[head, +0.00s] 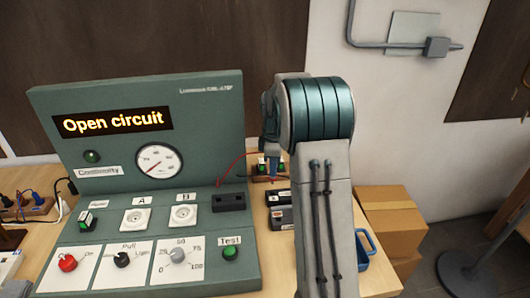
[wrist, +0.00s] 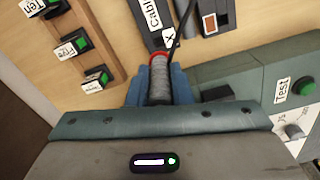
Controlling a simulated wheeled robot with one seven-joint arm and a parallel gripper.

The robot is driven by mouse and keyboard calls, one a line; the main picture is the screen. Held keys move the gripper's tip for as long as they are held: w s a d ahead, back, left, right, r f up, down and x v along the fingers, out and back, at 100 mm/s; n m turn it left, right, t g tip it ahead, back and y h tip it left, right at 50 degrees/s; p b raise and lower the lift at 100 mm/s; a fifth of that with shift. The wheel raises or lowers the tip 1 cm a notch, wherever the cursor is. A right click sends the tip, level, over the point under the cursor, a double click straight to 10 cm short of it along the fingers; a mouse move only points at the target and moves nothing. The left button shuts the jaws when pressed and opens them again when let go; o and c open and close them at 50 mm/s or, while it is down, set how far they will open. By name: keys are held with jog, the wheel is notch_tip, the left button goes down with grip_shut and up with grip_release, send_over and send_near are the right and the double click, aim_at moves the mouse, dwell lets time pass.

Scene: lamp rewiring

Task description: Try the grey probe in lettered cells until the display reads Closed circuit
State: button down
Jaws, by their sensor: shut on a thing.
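The grey probe (wrist: 159,84) is a ribbed grey cylinder with a red ring at its end. In the wrist view my gripper (wrist: 160,88) is shut on it with blue fingers. In the head view my gripper (head: 270,163) is small, partly hidden by my arm, above the table just right of the tester (head: 215,110). The probe's tip is hidden, so I cannot tell whether it touches anything. The display (head: 113,122) reads "Open circuit". A dark box marked "Cabl" (wrist: 152,18) has a white X label (wrist: 170,39) close to the probe.
The tester panel carries sockets A (head: 136,219) and B (head: 183,215), knobs and a green Test button (head: 230,252). A red wire (head: 232,168) runs from the tester toward my gripper. A wooden strip (wrist: 98,35) holds green-buttoned blocks. A cardboard box (head: 388,207) stands right.

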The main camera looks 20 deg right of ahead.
aim_at(273, 182)
jog(key=shift+w+d, duration=0.15)
jog(key=shift+w, duration=0.05)
jog(key=shift+s+f+b, duration=0.15)
jog(key=shift+f+b, duration=1.6)
jog(key=shift+f, duration=0.55)
jog(key=shift+f+b, duration=0.45)
jog(key=shift+f, duration=0.35)
jog(key=shift+f+b, duration=0.3)
jog(key=shift+f, duration=0.2)
jog(key=c, duration=1.2)
grip_release()
jog(key=shift+c, duration=0.2)
